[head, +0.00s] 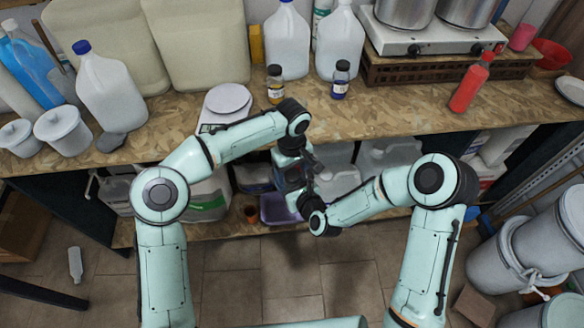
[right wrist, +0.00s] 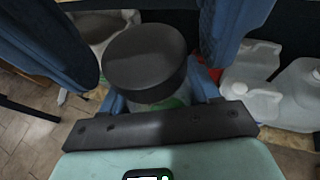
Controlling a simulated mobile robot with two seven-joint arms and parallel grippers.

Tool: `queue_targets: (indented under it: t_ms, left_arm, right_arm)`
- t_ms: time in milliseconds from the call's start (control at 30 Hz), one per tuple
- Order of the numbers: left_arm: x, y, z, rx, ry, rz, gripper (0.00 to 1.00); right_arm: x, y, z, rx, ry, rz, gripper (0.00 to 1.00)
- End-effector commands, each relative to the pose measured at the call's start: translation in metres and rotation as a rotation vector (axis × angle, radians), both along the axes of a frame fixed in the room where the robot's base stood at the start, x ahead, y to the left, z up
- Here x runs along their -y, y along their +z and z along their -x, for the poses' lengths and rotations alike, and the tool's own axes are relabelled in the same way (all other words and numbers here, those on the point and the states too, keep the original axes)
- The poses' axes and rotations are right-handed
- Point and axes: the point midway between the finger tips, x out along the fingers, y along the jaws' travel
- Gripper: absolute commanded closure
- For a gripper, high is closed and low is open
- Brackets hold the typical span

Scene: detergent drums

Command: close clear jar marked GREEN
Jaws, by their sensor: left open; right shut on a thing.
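In the right wrist view a clear jar (right wrist: 165,102) with a green patch on its side sits between the fingers of my right gripper (head: 305,193), which is shut on it. A wide black lid (right wrist: 144,58) covers its top; I cannot tell whether it is screwed tight. Two large dark blue fingers, apparently of my left gripper (head: 296,172), stand open on either side of the lid, with gaps between. In the head view both grippers meet in front of the counter's edge, and the jar is mostly hidden there. The lettering cannot be read.
On the wooden counter (head: 190,145) stand an amber jar (head: 275,90) and a blue jar (head: 340,84), both black-lidded, a white scale (head: 228,98), jugs, a red bottle (head: 468,88) and a hotplate (head: 425,36). Containers fill the shelf below. Grey drums (head: 545,240) stand at right.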

Motion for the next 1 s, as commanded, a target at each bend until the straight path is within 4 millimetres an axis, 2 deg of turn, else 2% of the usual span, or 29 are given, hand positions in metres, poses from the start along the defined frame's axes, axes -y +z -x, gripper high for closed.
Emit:
queue_targets:
  t_ms: [67,233,467,800,1000]
  left_arm:
    - [0.0000,0.0002,0.0000,0.000,0.000,0.000,0.34]
    - [0.0000,0.0004,0.0001,0.000,0.000,0.000,0.89]
    - [0.0002,0.0007,0.0001,0.000,-0.019,0.000,0.90]
    - [0.0001,0.0010,0.0000,0.002,-0.474,0.000,0.90]
    - [-0.0003,0.0004,-0.0003,0.002,-0.569,0.000,0.90]
  right_arm:
    - [0.0000,0.0003,-0.0001,0.001,0.000,0.000,1.00]
    - [0.0000,0.0003,-0.0001,0.001,0.000,0.000,1.00]
    - [0.0000,0.0002,-0.0001,0.001,0.000,0.000,1.00]
    - [0.0001,0.0001,-0.0001,0.000,0.000,0.000,1.00]
    - [0.0002,0.0000,-0.0001,0.000,0.000,0.000,1.00]
